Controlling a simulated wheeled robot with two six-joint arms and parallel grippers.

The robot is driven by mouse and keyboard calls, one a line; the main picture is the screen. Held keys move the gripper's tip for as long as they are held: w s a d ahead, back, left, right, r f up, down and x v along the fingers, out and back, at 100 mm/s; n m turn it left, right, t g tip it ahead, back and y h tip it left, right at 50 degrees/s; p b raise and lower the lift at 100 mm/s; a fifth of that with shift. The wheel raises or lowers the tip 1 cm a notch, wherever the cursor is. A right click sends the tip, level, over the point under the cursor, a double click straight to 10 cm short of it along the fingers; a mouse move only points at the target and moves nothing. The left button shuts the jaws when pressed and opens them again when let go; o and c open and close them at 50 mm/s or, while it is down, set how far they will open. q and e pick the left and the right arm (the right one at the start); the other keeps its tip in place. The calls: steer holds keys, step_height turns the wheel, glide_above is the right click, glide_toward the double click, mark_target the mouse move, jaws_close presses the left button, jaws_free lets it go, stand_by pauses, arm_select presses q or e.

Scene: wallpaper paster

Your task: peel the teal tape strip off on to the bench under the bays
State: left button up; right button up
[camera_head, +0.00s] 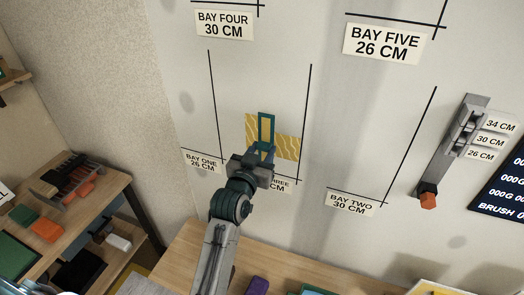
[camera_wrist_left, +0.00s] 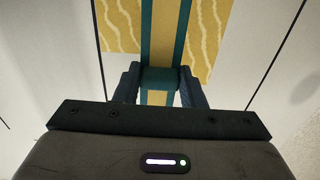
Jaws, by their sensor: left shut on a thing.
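The teal tape strip (camera_head: 261,128) shows as an upright, narrow teal outline with a plain ochre middle, over a yellow wavy-patterned paper piece (camera_head: 287,147) on the wall. Its teal edges also show in the left wrist view (camera_wrist_left: 180,35). My left gripper (camera_head: 263,156) is at the strip's lower end, shut on it; a teal cross band (camera_wrist_left: 158,80) sits between the fingers in the wrist view. Whether the strip touches the wall, I cannot tell. The bench (camera_head: 190,258) under the bays is at the bottom. My right gripper is not in view.
Black lines and labels mark the bays; my arm partly covers one label (camera_head: 280,185). A grey rack with an orange end (camera_head: 428,200) is on the right wall. Purple (camera_head: 256,286) and blue things lie on the bench. A side shelf (camera_head: 100,192) stands left.

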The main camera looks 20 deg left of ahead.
arm_select(q)
steer(key=shift+s, duration=0.1)
steer(key=shift+s+p, duration=0.4)
steer(key=shift+s, duration=0.5)
steer(key=s+p, duration=0.1)
steer(key=s, duration=0.4)
steer(key=shift+a, duration=0.1)
